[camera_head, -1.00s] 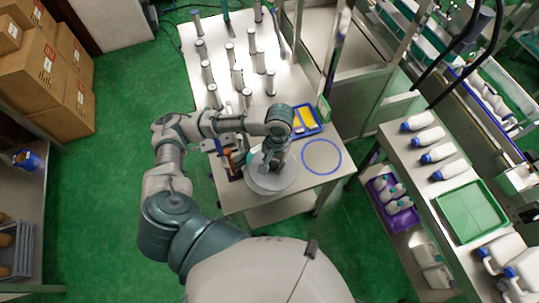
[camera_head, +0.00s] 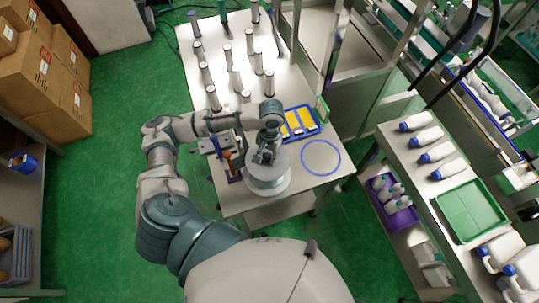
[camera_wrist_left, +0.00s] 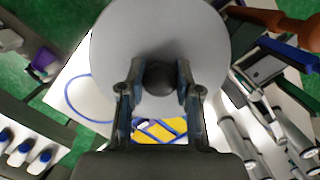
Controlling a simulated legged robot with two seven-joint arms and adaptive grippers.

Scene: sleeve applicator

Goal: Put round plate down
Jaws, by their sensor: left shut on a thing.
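The round plate is a light grey disc (camera_head: 268,180) at the front of the white table in the head view. It fills the upper middle of the left wrist view (camera_wrist_left: 125,35), with a dark round knob (camera_wrist_left: 160,77) at its centre. My left gripper (camera_wrist_left: 160,82) is shut on this knob, one finger on either side. In the head view my left gripper (camera_head: 265,156) is over the plate. I cannot tell whether the plate touches the table. A blue ring (camera_head: 321,157) marks the table to the right of the plate. My right gripper is not in view.
A blue tray with yellow pieces (camera_head: 300,122) lies behind the plate. Several grey-capped cylinders (camera_head: 236,78) stand at the back of the table. A tool holder (camera_head: 229,163) is left of the plate. The table inside the blue ring is clear.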

